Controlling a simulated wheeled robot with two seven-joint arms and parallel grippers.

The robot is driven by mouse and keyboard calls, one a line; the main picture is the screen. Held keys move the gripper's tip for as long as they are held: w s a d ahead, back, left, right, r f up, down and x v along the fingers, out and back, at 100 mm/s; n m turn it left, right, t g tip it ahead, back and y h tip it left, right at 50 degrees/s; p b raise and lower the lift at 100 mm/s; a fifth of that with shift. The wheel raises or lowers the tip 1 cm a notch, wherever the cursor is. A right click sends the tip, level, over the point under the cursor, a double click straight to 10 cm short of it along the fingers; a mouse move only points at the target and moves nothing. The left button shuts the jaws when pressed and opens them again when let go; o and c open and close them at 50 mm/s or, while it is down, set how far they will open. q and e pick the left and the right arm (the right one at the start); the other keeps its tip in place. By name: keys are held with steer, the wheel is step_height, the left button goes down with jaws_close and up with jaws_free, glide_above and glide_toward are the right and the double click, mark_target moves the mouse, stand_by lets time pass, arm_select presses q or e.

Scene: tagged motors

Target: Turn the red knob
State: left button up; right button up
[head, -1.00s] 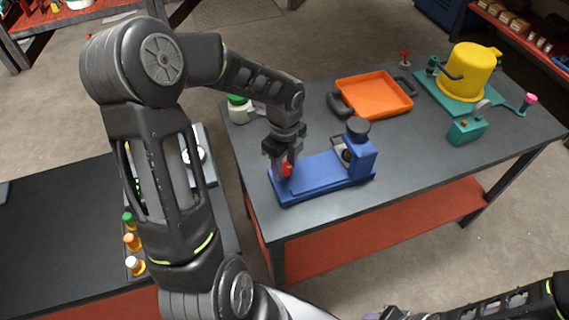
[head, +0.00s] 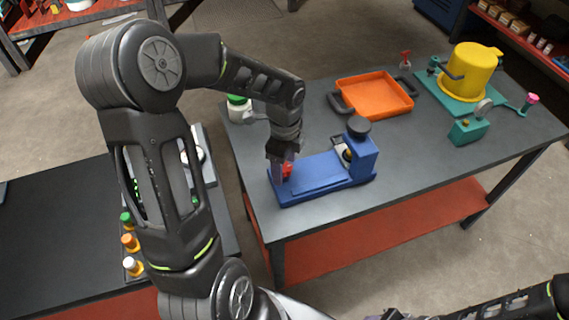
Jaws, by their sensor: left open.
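The red knob (head: 287,170) sits at the left end of a blue fixture (head: 320,174) on the grey table. My left gripper (head: 281,172) reaches down over the knob from above, its fingers open and close around or beside it. The fingers partly hide the knob, so I cannot tell whether they touch it. The blue fixture has a raised block with a dark round cap at its right end. Of my right arm, only dark links show at the bottom right edge; its gripper is not clearly in view.
An orange tray (head: 374,96) with dark handles lies behind the fixture. A yellow pot (head: 470,72) stands on a teal base at the right. A white jar with a green lid (head: 238,108) is at the table's left back. The table's front right is clear.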

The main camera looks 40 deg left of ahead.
mark_target(284, 167)
arm_select(q)
step_height(284, 167, up, 8)
steer(key=p, duration=0.6)
steer(key=shift+p, duration=0.3)
stand_by(0.3)
